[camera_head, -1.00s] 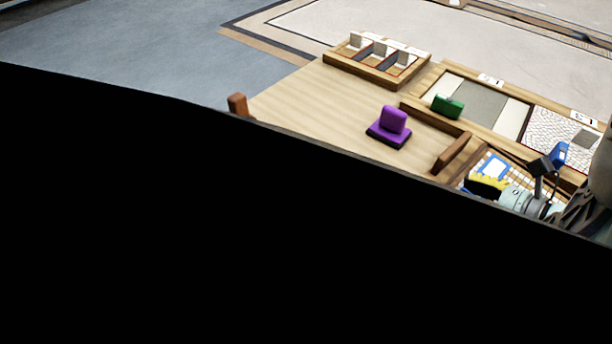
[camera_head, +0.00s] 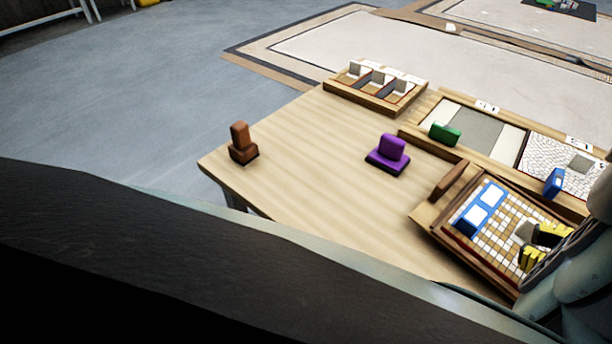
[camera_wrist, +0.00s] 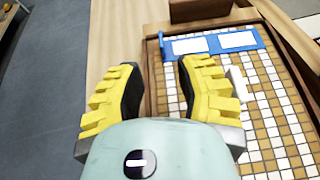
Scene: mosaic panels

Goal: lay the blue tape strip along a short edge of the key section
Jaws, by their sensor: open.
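My gripper (camera_head: 540,246) is low over the panel's right part in the head view. In the wrist view my gripper (camera_wrist: 160,76) is open and empty, its yellow fingers apart. A white block (camera_wrist: 238,83) is beside the right finger.
A brown block (camera_head: 447,181) stands at the panel's left rim. Purple (camera_head: 388,153), green (camera_head: 445,134) and reddish-brown (camera_head: 242,145) handled blocks stand around the wooden table (camera_head: 310,165). A tray with compartments (camera_head: 345,90) is at the back. The table's left-middle is clear.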

